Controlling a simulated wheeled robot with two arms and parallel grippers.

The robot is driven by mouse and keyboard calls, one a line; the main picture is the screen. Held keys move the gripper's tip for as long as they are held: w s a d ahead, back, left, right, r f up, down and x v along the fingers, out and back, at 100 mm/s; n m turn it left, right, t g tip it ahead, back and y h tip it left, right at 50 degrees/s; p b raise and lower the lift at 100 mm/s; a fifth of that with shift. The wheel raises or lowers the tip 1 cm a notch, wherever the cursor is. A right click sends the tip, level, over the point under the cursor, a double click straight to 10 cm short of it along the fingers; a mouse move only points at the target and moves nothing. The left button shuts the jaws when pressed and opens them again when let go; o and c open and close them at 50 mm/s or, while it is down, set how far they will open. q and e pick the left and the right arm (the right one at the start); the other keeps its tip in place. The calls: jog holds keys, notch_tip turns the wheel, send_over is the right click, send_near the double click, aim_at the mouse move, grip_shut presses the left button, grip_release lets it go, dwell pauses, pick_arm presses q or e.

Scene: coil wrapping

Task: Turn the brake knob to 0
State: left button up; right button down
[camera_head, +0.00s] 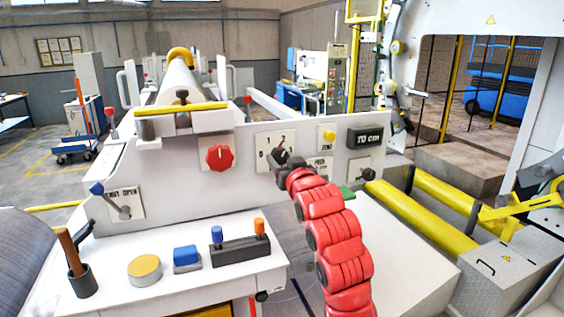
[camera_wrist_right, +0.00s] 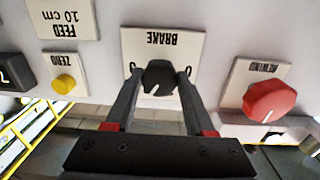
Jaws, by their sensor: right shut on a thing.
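The brake knob is black and sits on a pale plate (camera_head: 263,141) on the white panel. The knob (camera_wrist_right: 160,76) shows mid-picture in the right wrist view, where the plate's word BRAKE reads upside down. Its white mark points to the lower left there. My right gripper (camera_head: 283,157) is at the knob, with its arm coming up from the bottom in red segments. In the right wrist view its two dark fingers (camera_wrist_right: 160,83) are shut on the knob, one on each side. The fingers hide part of the scale. My left gripper is not in view.
A red knob (camera_head: 219,156) sits left of the brake plate. A yellow button (camera_head: 328,135) and a 70 cm display (camera_head: 365,137) are to its right. A lever (camera_head: 115,201) is at the panel's left. A white shelf (camera_head: 207,284) in front holds small items.

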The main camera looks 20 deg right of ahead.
jog(key=n+b, duration=0.1)
jog(key=b, duration=0.1)
jog(key=n+b, duration=0.2)
jog(key=b, duration=0.1)
jog(key=n+b, duration=0.1)
jog(key=b, duration=0.1)
jog(key=shift+f+n, duration=0.3)
jog(key=shift+n, duration=0.1)
jog(key=shift+d+r+n+b, duration=0.1)
jog(key=shift+n+b, duration=0.75)
jog(key=shift+n, duration=0.15)
jog(key=n+b, duration=0.1)
jog(key=n, duration=0.1)
jog(key=shift+r+n, duration=0.1)
jog(key=shift+n, duration=0.3)
jog(key=n, duration=0.2)
jog(key=shift+n, duration=0.4)
jog(key=n, duration=0.3)
jog(key=shift+d+r+n+y, duration=0.1)
jog(key=shift+r+n+y, duration=0.05)
jog(key=shift+n+y, duration=0.15)
jog(key=n+p, duration=0.1)
jog(key=n, duration=0.2)
jog(key=shift+r+n, duration=0.15)
jog(key=shift+n, duration=0.25)
jog(key=shift+n+p, duration=0.8)
jog(key=shift+n, duration=1.4)
